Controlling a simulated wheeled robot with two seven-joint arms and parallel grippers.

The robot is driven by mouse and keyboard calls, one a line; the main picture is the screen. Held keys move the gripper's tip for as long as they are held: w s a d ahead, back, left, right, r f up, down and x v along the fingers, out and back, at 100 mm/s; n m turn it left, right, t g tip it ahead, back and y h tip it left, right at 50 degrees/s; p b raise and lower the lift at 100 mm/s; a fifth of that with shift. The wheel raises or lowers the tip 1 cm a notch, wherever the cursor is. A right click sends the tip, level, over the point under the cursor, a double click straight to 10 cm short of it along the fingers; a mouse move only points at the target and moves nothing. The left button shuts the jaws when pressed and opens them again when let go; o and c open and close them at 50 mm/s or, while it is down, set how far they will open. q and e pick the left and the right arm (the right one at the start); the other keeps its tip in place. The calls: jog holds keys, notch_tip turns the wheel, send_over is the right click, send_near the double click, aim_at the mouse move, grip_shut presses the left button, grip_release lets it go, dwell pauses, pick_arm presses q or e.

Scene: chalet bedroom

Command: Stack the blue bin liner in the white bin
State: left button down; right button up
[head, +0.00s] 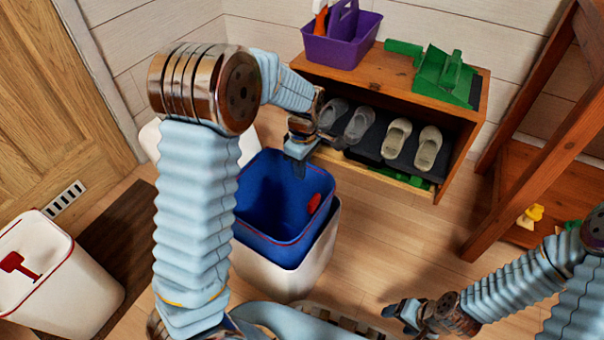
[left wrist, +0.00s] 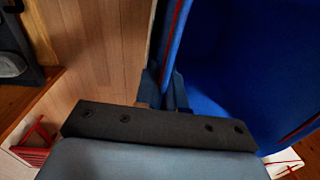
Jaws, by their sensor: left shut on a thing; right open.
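The blue bin liner (head: 262,200) is an open box with a thin red rim line and a red patch inside. It sits partly down in the white bin (head: 290,280), its upper part standing above the bin's edge; how deep it reaches is hidden. My left gripper (head: 299,148) is shut on the liner's far rim. In the left wrist view, the fingers (left wrist: 166,95) pinch the wall of the liner (left wrist: 235,70). My right gripper (head: 403,312) is open and empty, low at the front right, apart from the bin.
A wooden shoe shelf (head: 455,165) stands behind, with a purple caddy (head: 340,45) and green dustpan (head: 445,75) on top. Another white bin (head: 60,275) with red trim is at left. A wooden frame (head: 520,150) stands at right. Floor between is clear.

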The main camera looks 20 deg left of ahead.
pick_arm(q)
jog(key=shift+f, duration=0.65)
jog(key=shift+f, duration=0.5)
jog(key=c, duration=1.2)
grip_release()
jog(key=shift+c, duration=0.2)
notch_tip(320, 180, up, 13)
jog(key=p, duration=0.3)
jog(key=shift+w, duration=0.25)
